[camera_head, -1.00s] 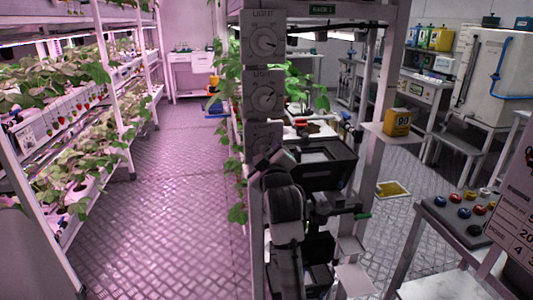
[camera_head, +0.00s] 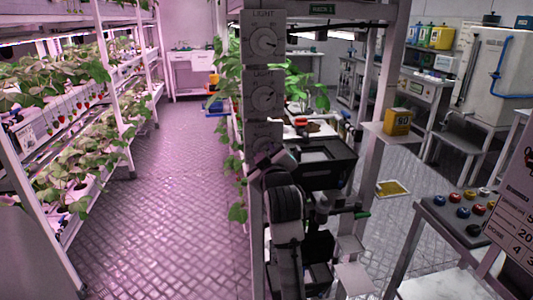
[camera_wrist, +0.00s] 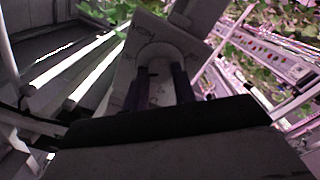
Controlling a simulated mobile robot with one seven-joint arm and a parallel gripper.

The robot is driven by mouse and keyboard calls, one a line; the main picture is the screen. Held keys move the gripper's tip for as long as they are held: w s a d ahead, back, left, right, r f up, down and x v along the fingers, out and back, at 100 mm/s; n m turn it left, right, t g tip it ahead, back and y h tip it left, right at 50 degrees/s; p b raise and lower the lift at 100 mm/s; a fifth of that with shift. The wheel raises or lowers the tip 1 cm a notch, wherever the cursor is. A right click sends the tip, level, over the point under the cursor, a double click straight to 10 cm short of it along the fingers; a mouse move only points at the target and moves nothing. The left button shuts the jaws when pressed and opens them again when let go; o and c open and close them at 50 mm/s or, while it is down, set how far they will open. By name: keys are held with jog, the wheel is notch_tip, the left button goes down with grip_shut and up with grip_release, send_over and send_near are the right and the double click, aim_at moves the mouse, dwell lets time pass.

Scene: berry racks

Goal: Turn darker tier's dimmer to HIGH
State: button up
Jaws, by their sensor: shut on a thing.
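Three light dimmer panels are stacked on a grey post in the head view: a top dimmer (camera_head: 264,40), a middle dimmer (camera_head: 263,95) and a bottom dimmer (camera_head: 262,131). The bottom one is partly covered by my arm, so its pointer cannot be read there. In the wrist view, my gripper (camera_wrist: 161,84) has its two dark fingers on either side of a pale round dimmer knob (camera_wrist: 160,62) and is shut on it. The panel (camera_wrist: 125,75) around the knob carries small markings that are hard to read. In the head view my fingertips are hidden.
A plant rack (camera_head: 128,120) stands at the left across a clear floor aisle (camera_head: 175,210). Leaves hang close behind the dimmer post. A shelf with a yellow container (camera_head: 397,121) and a console with coloured buttons (camera_head: 465,212) are to the right.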

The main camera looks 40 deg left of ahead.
jog(key=m+p, duration=0.1)
jog(key=m, duration=0.2)
jog(key=shift+r, duration=0.1)
jog(key=m+p, duration=0.2)
jog(key=m, duration=0.2)
jog(key=shift+m, duration=0.4)
jog(key=shift+m+p, duration=1.5)
jog(key=shift+m, duration=1.8)
jog(key=shift+w, duration=0.1)
jog(key=o, duration=1)
